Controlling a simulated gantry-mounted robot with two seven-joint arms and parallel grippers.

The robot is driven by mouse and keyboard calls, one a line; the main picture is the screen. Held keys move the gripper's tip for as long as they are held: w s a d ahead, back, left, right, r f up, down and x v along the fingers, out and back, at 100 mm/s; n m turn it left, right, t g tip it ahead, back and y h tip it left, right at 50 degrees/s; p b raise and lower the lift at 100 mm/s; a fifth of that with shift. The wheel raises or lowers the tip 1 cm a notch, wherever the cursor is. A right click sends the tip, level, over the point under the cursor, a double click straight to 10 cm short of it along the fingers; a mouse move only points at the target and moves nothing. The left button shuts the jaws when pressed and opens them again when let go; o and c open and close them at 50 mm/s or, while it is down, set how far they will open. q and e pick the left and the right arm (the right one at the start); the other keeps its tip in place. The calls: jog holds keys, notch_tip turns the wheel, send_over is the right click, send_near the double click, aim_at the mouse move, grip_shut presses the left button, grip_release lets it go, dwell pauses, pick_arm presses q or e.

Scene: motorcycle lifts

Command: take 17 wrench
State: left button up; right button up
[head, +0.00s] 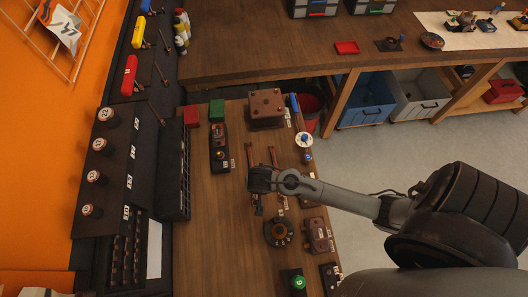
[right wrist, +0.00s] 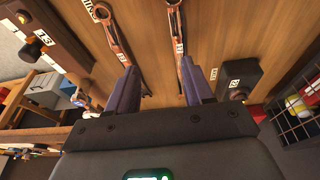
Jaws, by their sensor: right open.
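Two reddish-brown wrenches lie side by side on the wooden bench. In the right wrist view one wrench (right wrist: 112,32) is at the left and the other wrench (right wrist: 182,35) is near the middle. Each carries a small white label that I cannot read, so I cannot tell which is the 17. In the head view their upper parts show as the left wrench (head: 250,156) and the right wrench (head: 273,156). My right gripper (right wrist: 159,68) is open and empty above them, its fingers apart over the wrenches' lower parts. It also shows in the head view (head: 262,181), hiding part of them. My left gripper is not in view.
A brown box (head: 266,106), a green block (head: 217,110) and a red block (head: 191,115) stand at the bench's back. A black round part (head: 278,233) lies in front of my right gripper. A black rack (head: 174,170) borders the left side.

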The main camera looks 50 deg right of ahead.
jog(key=w+d, duration=0.2)
jog(key=w, duration=0.1)
jog(key=t+b, duration=0.1)
send_over(251, 168)
jog(key=s+a, duration=0.2)
notch_tip(251, 168, down, 3)
jog(key=shift+s+f+h, duration=0.1)
jog(key=shift+f+h, duration=0.05)
jog(key=shift+h, duration=0.15)
jog(key=shift+x, duration=2.65)
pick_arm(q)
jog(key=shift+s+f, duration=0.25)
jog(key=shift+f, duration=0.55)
pick_arm(e)
jog(key=shift+s, duration=0.1)
jog(key=shift+a, duration=0.1)
jog(key=shift+c, duration=0.3)
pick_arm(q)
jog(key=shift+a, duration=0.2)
pick_arm(e)
grip_shut()
